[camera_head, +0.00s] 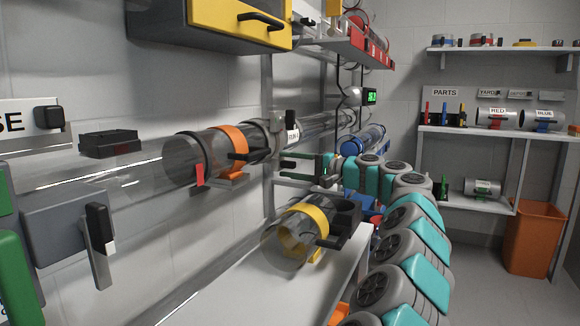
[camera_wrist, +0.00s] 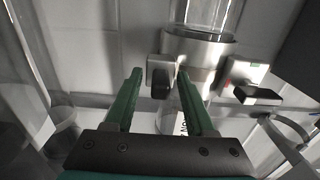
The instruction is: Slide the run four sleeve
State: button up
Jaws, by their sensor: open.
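My gripper (camera_head: 285,169) is open and empty in the head view, its green fingers pointing left toward the wall tubes. In the wrist view my gripper (camera_wrist: 159,74) faces a metal sleeve (camera_wrist: 200,48) around a clear tube (camera_wrist: 208,12). A black knob (camera_wrist: 160,84) on the sleeve's left side shows between the fingertips; I cannot tell whether they touch it. A white label (camera_wrist: 182,126) is partly hidden by the right finger. I cannot read a run number, so I cannot confirm which sleeve is run four.
A yellow-banded carrier (camera_head: 312,218) is over the white bench (camera_head: 225,285), below my gripper. A yellow-fronted cabinet (camera_head: 235,22) hangs above. Shelves (camera_head: 500,131) and an orange bin (camera_head: 535,240) are at right.

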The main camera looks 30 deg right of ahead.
grip_shut()
dwell(0.3)
jog(key=shift+f, duration=0.1)
dwell(1.0)
